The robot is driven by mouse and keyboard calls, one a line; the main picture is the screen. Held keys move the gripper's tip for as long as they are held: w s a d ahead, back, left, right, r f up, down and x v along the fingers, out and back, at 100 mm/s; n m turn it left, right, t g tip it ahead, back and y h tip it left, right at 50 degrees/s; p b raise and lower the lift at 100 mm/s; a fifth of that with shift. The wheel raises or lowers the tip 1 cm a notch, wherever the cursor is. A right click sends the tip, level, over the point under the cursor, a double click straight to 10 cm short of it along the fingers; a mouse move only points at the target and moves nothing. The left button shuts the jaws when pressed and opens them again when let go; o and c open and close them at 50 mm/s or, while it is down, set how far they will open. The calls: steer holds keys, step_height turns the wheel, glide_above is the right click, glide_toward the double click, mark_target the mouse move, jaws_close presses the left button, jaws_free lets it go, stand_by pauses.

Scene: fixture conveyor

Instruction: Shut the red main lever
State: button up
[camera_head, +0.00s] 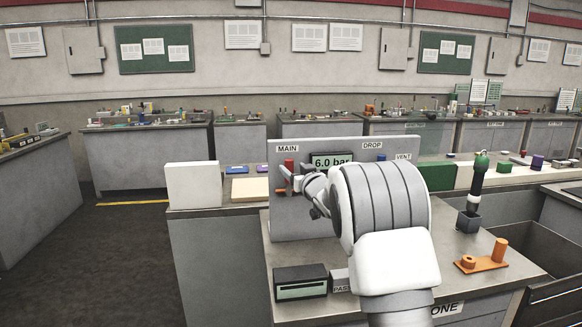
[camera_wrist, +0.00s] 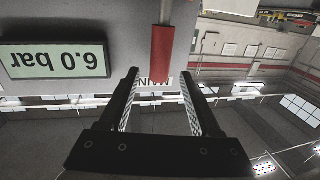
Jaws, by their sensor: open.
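The red main lever (camera_head: 289,164) is on the grey upright panel (camera_head: 330,150), below the MAIN label. In the wrist view, which is upside down, its red handle (camera_wrist: 162,55) hangs from a thin metal stem. My gripper (camera_head: 284,181) is in front of the panel, close to the lever. In the wrist view my gripper (camera_wrist: 161,74) is open, and the handle's end appears between the two fingertips, with a gap on each side. I see no contact. My arm covers part of the panel in the head view.
The display (camera_head: 332,161) beside the lever reads 6.0 bar. DROP and VENT labels are farther right. A dark box with a screen (camera_head: 301,283), an orange fixture (camera_head: 483,257) and a black green-topped tool in a holder (camera_head: 468,221) stand on the bench.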

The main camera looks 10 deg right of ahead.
steer(key=shift+w+a, duration=0.15)
steer(key=shift+w, duration=0.55)
steer(key=shift+w+a, duration=0.15)
steer(key=shift+w, duration=0.55)
jaws_close()
stand_by(0.5)
